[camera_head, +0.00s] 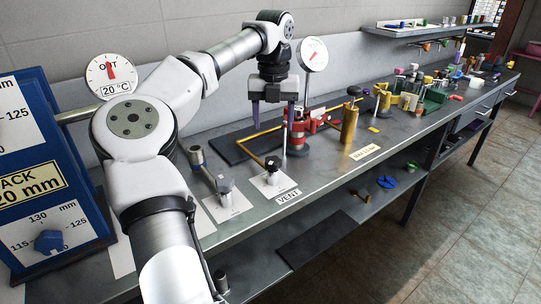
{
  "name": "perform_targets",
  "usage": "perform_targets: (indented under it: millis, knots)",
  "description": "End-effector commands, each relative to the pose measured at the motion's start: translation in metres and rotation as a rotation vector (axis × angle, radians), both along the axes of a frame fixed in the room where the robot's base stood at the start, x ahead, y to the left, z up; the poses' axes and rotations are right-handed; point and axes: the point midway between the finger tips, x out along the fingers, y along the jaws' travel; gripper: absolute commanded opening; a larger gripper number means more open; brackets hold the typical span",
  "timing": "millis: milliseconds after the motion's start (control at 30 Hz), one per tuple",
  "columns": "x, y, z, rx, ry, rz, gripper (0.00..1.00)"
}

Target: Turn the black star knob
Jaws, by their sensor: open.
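A small black knob (272,163), which looks like the star knob, sits on a short stem above a white plate (266,188) on the bench, behind a label reading VENT (288,197). My gripper (273,126) points down with its two purple fingers apart and nothing between them. In the picture it is just above the black knob, and clear of it. The knob's exact shape is too small to tell.
Red fittings (303,133) and a brass cylinder (349,123) stand to the right. A round gauge (313,54) rises behind on a thin post. The bench front by the labels is clear.

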Motion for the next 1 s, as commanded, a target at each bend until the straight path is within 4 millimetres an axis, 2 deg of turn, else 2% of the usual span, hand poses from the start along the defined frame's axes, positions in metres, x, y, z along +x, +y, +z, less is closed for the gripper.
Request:
perform_targets:
  millis: [33, 300, 500, 700, 933, 1000]
  knots:
    - [0.0, 0.001, -0.012, 0.0, 0.004, -0.001, 0.61]
    - [0.0, 0.0, -0.069, -0.003, 0.003, -0.002, 0.61]
    - [0.0, -0.001, -0.098, -0.003, 0.001, -0.003, 0.61]
    - [0.0, -0.001, -0.109, -0.004, 0.0, -0.002, 0.61]
    - [0.0, -0.001, -0.11, -0.004, 0.0, -0.002, 0.61]
    - [0.0, -0.001, -0.11, -0.004, 0.0, -0.002, 0.54]
